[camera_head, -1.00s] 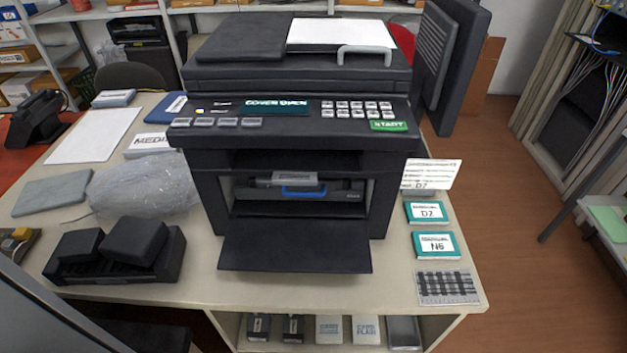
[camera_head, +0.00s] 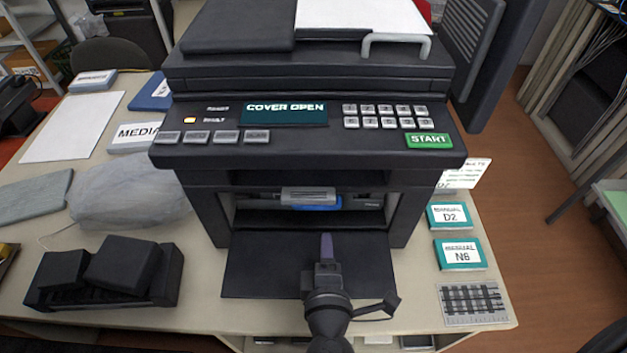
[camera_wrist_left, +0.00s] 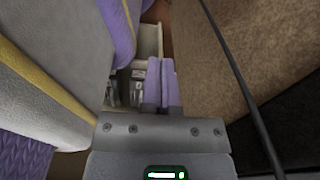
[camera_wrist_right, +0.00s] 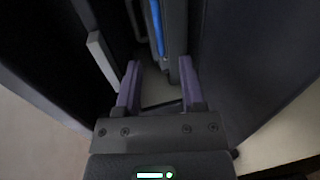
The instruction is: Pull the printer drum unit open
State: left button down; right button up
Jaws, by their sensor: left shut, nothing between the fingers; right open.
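The black printer (camera_head: 205,205) stands on the table with its front cover (camera_head: 258,268) folded down. Inside the front opening sits the drum unit with a grey top piece and a blue handle (camera_head: 318,207). A blue strip, apparently this handle, shows in the right wrist view (camera_wrist_right: 155,28). My right gripper (camera_head: 327,245) is in front of the opening above the lowered cover, pointing at the drum unit. Its purple fingers (camera_wrist_right: 160,85) are open, with nothing between them, short of the blue strip. My left gripper (camera_wrist_left: 161,85) is shut and empty, outside the head view.
The printer display reads COVER OPEN. Teal-labelled boxes (camera_head: 459,254) and a checkered card (camera_head: 472,304) lie to its right. Shelving stands under the table.

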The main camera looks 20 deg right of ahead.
jog(key=x, duration=1)
jog(key=shift+w+r+b, duration=0.2)
jog(key=shift+w+b, duration=0.05)
jog(key=shift+b, duration=0.15)
grip_shut()
dwell(0.8)
